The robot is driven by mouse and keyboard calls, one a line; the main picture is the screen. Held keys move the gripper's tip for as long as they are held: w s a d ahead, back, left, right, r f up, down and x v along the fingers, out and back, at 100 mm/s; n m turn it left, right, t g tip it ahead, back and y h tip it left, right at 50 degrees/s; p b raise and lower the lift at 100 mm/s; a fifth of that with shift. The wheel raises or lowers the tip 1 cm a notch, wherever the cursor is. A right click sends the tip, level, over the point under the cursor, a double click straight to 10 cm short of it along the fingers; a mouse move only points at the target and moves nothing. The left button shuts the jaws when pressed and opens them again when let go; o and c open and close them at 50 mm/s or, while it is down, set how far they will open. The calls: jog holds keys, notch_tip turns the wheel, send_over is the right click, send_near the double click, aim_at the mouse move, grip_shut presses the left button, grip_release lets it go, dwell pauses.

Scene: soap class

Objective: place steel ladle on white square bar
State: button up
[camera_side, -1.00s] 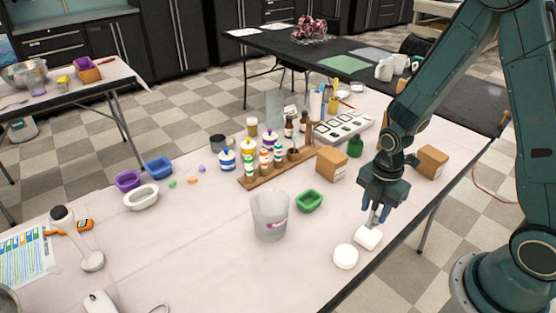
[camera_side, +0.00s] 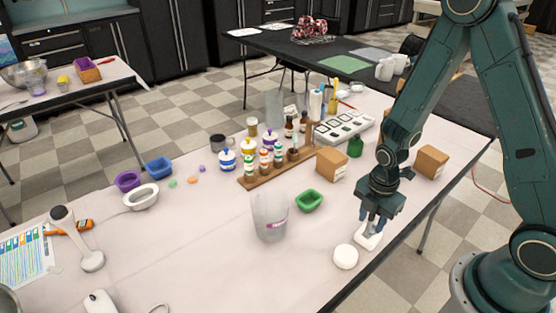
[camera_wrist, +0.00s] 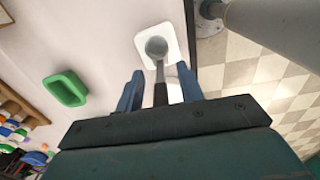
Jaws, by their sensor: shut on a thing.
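The white square bar (camera_side: 370,243) lies near the right front edge of the table. It also shows in the wrist view (camera_wrist: 172,34), with the steel ladle's round grey bowl (camera_wrist: 156,47) over it. I cannot tell whether bowl and bar touch. My gripper (camera_side: 371,226) points down just above the bar. In the wrist view my gripper (camera_wrist: 162,77) is shut on the ladle, whose dark handle runs between the two blue fingers. In the side view the fingers hide most of the ladle and part of the bar.
A white round bar (camera_side: 345,257) sits close at left of the square bar. A green dish (camera_side: 309,201), a clear cup (camera_side: 270,217) and a cardboard box (camera_side: 331,164) stand farther left and behind. The table's front edge is near; the front middle is clear.

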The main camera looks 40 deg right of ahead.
jog(key=shift+f, duration=0.1)
jog(key=o, duration=1)
jog(key=shift+r, duration=6.15)
